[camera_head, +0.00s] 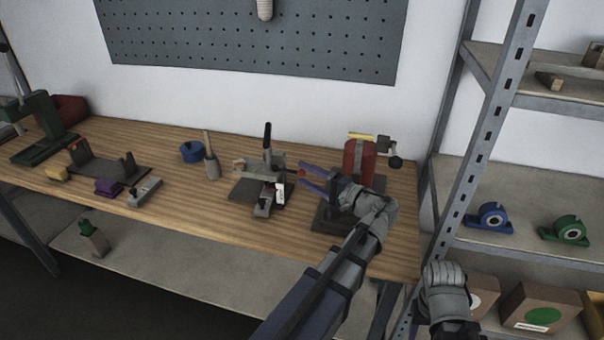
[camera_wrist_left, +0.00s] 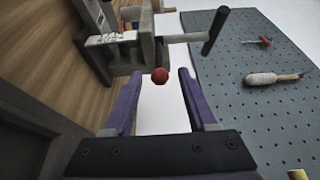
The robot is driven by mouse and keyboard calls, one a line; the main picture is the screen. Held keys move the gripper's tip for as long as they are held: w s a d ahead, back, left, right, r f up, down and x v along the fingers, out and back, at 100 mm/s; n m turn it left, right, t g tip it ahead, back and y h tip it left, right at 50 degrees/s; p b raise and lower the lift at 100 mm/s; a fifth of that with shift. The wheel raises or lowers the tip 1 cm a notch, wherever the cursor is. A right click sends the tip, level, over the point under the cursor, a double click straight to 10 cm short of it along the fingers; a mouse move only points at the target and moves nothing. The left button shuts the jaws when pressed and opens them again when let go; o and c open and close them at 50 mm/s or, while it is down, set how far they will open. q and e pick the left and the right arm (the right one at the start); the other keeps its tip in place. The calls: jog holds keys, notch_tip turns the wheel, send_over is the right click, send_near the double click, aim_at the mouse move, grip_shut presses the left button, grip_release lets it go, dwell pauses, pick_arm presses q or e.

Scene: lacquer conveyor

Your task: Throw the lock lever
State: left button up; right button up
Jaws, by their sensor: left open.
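A grey clamp-like fixture (camera_head: 246,189) stands on the wooden workbench, with a white label plate on its side. A lever with a black grip (camera_head: 267,136) stands nearly upright from it; in the left wrist view the black grip (camera_wrist_left: 215,31) sits on a metal rod. A red ball knob (camera_wrist_left: 160,75) sticks out of the fixture's side. I cannot tell which of these is the lock lever. My left gripper (camera_head: 301,173) is open at the fixture's right side. Its purple fingertips lie either side of the red knob, with gaps visible in the left wrist view.
A red device (camera_head: 358,158) on a dark base stands close behind my left gripper. A small grey pot with a brush (camera_head: 211,165) and a blue round part (camera_head: 192,152) are left of the fixture. A pegboard (camera_head: 250,45) hangs behind; metal shelving (camera_head: 488,125) bounds the right.

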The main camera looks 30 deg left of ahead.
pick_arm(q)
jog(key=shift+w+a, duration=0.15)
jog(key=shift+a, duration=0.9)
grip_shut()
dwell(0.7)
